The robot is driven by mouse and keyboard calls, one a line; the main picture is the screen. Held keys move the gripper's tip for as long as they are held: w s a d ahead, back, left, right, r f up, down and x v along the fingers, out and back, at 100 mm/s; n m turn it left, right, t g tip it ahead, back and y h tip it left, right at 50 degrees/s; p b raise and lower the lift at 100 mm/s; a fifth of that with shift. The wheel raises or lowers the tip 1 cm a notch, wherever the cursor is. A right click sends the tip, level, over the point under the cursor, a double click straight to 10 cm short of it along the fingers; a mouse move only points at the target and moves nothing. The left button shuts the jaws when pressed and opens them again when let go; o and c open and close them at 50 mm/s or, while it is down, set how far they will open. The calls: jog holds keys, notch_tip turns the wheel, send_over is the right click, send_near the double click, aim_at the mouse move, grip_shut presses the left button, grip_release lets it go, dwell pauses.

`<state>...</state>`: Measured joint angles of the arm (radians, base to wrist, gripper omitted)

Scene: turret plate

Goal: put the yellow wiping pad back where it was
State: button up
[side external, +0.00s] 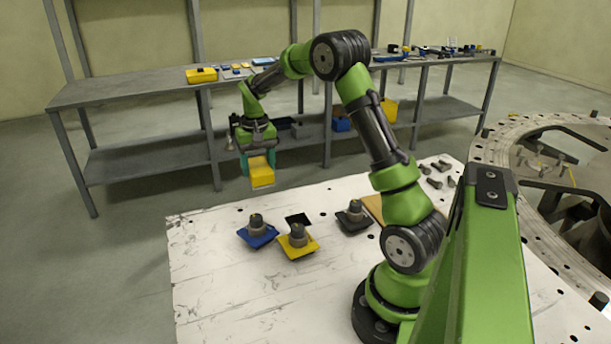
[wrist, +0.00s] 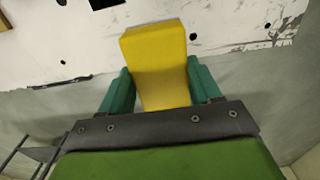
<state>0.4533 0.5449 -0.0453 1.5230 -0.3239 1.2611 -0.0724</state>
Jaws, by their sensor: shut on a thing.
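The yellow wiping pad (side external: 262,177) is a yellow block held beneath my gripper (side external: 258,160) in the side external view. In the wrist view the pad (wrist: 158,62) sits between the two teal fingers of my gripper (wrist: 157,88), one on each side. My gripper is shut on it and holds it in the air, near the far left edge of the white table (side external: 215,290). A black square (side external: 298,219) lies on the table; it also shows in part at the top of the wrist view (wrist: 104,3).
On the white table stand knobbed pieces on a blue base (side external: 257,235), a yellow base (side external: 297,243) and a black base (side external: 354,219). A tan board (side external: 374,208) and several bolts (side external: 437,168) lie farther right. The table's front left is clear. A grey bench (side external: 130,92) stands behind.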

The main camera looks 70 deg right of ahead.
notch_tip(320, 180, down, 9)
jog(key=shift+f, duration=0.1)
dwell(0.3)
jog(key=shift+f, duration=0.1)
jog(key=o, duration=1.3)
jog(key=shift+c, duration=0.2)
notch_tip(320, 180, up, 12)
jog(key=shift+f, duration=0.1)
jog(key=s+a+r+n+t, duration=0.1)
jog(key=s+a+r+t, duration=0.1)
jog(key=a+r, duration=0.55)
jog(key=s+a+r+n+t+y, duration=0.2)
jog(key=s+a+r+n+t, duration=0.1)
jog(key=s+a, duration=1.3)
jog(key=shift+a+n+t, duration=0.5)
jog(key=shift+a+t, duration=0.4)
jog(key=shift+t, duration=0.2)
